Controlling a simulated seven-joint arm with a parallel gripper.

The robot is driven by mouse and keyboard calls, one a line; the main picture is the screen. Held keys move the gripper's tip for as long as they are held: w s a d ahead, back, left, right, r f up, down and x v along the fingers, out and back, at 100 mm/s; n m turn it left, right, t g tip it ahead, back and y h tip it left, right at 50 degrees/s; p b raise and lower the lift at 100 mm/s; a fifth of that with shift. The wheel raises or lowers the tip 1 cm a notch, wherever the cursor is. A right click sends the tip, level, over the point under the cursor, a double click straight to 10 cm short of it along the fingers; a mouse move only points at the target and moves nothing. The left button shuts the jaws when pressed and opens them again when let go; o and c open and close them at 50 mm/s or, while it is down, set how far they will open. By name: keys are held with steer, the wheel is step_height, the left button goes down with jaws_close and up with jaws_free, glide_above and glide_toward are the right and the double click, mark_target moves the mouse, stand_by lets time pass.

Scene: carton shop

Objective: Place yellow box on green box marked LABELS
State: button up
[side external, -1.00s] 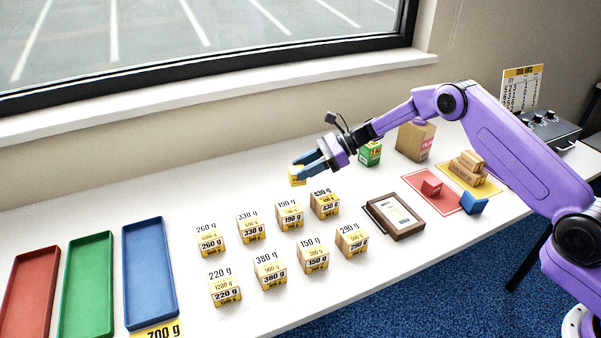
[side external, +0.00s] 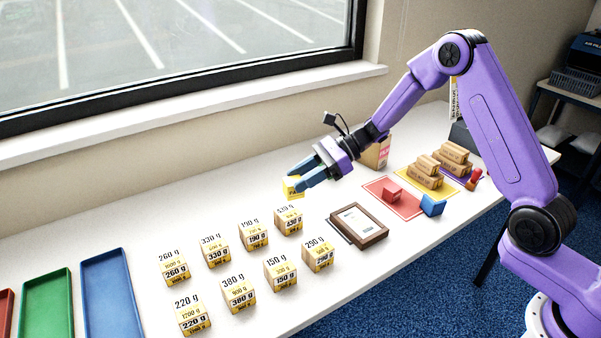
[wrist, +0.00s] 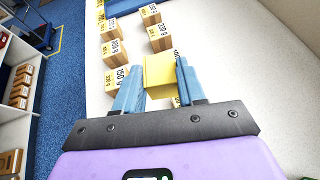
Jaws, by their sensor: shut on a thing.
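The yellow box (side external: 293,187) is held at the fingertips of my gripper (side external: 297,180), over the back part of the white table behind the rows of weight-marked cartons. In the wrist view the yellow box (wrist: 160,72) sits between the two blue fingers of my gripper (wrist: 160,85), which is shut on it. How high the box is above the table is hard to tell. The green box marked LABELS does not show now; my gripper and wrist appear to hide it, to the left of the brown carton with a pink label (side external: 376,153).
Two rows of small weight-marked cartons (side external: 238,294) stand in front of my gripper. A framed scale-like plate (side external: 360,226), a red mat (side external: 405,208) and stacked brown cartons (side external: 427,176) lie to the right. Green (side external: 46,303) and blue (side external: 110,300) trays are at left.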

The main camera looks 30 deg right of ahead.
steer(key=w+d+r+m+t+h, duration=0.1)
steer(key=d+r+m+t+h, duration=0.2)
steer(key=d, duration=0.8)
steer(key=w+d+r+m+t+h, duration=0.1)
steer(key=d+r+m+t, duration=0.25)
steer(key=d, duration=0.65)
steer(key=w+f, duration=0.3)
steer(key=w, duration=0.1)
steer(key=w+d+f, duration=0.1)
steer(key=w+f, duration=0.2)
steer(key=w, duration=0.2)
steer(key=w+f, duration=0.3)
steer(key=w, duration=0.1)
steer(key=shift+w+d, duration=0.25)
steer(key=shift+w+f, duration=0.15)
steer(key=shift+f, duration=1.55)
steer(key=shift+f, duration=0.1)
steer(key=o, duration=1)
steer(key=shift+o, duration=0.2)
